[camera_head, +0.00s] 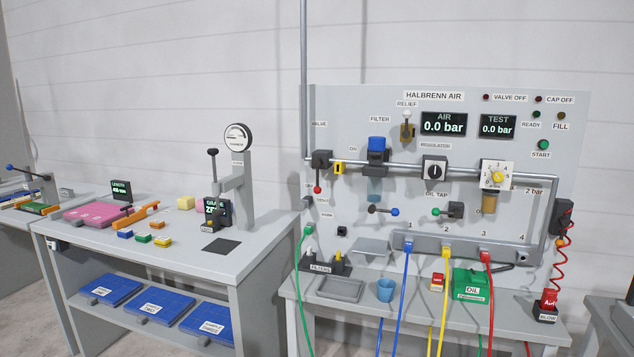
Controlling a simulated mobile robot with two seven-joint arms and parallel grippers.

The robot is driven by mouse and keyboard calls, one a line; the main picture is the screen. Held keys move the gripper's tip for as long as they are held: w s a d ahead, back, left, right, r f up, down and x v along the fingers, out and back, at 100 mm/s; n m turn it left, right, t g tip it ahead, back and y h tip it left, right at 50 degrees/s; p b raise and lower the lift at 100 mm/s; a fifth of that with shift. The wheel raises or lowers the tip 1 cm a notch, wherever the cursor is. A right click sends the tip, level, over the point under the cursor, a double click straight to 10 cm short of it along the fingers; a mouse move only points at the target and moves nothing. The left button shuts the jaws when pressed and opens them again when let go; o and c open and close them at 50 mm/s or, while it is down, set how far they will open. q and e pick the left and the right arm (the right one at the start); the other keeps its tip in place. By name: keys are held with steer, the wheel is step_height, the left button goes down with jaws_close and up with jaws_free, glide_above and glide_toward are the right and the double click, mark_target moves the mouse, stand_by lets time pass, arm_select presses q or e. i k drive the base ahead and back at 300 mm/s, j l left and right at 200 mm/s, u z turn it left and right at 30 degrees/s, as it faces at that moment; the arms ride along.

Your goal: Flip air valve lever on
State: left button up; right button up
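The air valve (321,158) is a dark block on the grey pipe at the left of the HALBRENN AIR panel, under a partly hidden label ending in "VALVE". Its lever (317,188) hangs straight down and ends in a red knob. A small yellow piece (339,168) sits on the pipe just right of the valve. The AIR display (443,124) reads 0.0 bar, and the TEST display (497,126) also reads 0.0 bar. Neither of my grippers shows in the head view.
A bench below the panel (560,110) holds a blue cup (385,290), a grey tray (340,289) and a green OIL box (470,284). Coloured hoses hang from the manifold (465,245). A second workbench (165,255) with a gauge stand (238,185) stands left.

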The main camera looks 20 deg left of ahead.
mark_target(317, 189)
steer(key=i+j+z, duration=0.3)
steer(key=j, duration=0.3)
steer(key=i+j+z, duration=0.15)
steer(key=i+j, duration=0.15)
steer(key=i+j+z, duration=0.15)
steer(key=j, duration=0.25)
steer(key=i+j+z, duration=0.15)
steer(key=j, duration=0.25)
steer(key=i+j+z, duration=0.15)
steer(key=j, duration=0.25)
steer(key=j+z, duration=0.15)
steer(key=j, duration=0.25)
steer(key=i, duration=0.05)
